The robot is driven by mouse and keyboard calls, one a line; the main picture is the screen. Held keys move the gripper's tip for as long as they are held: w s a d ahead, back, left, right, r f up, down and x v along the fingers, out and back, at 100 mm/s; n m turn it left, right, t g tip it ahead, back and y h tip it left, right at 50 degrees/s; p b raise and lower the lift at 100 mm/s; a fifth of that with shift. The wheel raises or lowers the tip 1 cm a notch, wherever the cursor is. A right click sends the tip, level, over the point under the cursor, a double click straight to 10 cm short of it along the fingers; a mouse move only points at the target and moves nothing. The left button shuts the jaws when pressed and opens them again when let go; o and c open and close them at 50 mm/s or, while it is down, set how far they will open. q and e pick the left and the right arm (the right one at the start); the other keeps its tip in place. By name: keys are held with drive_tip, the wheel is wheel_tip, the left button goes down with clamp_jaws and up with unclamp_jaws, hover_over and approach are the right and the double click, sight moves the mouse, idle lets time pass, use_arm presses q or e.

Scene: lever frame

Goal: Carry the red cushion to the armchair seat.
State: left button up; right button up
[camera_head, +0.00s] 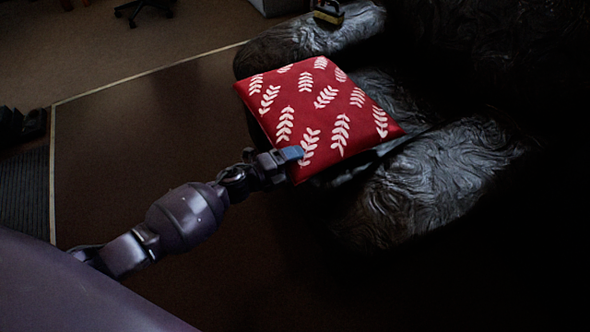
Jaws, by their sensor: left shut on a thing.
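The red cushion (318,110) is square with white leaf sprigs. It is over the front of the black armchair (430,185), between its two armrests, with a corner toward me. My left gripper (290,156) is shut on the cushion's near left edge. Most of the armchair seat (385,92) is hidden under the cushion or in shadow; I cannot tell whether the cushion touches it. My right gripper is not in view.
A small yellow and dark object (328,11) sits on the far armrest. A wheeled chair base (145,10) stands at the top left. Dark items (22,125) lie at the left edge. The brown floor left of the armchair is clear.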

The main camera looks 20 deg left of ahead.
use_arm(q)
wheel_tip(320, 180, down, 4)
drive_tip(key=shift+s+r+b, duration=0.1)
drive_tip(key=shift+b, duration=0.55)
drive_tip(key=shift+r, duration=0.15)
drive_tip(key=o, duration=1.7)
drive_tip(key=shift+o, duration=0.2)
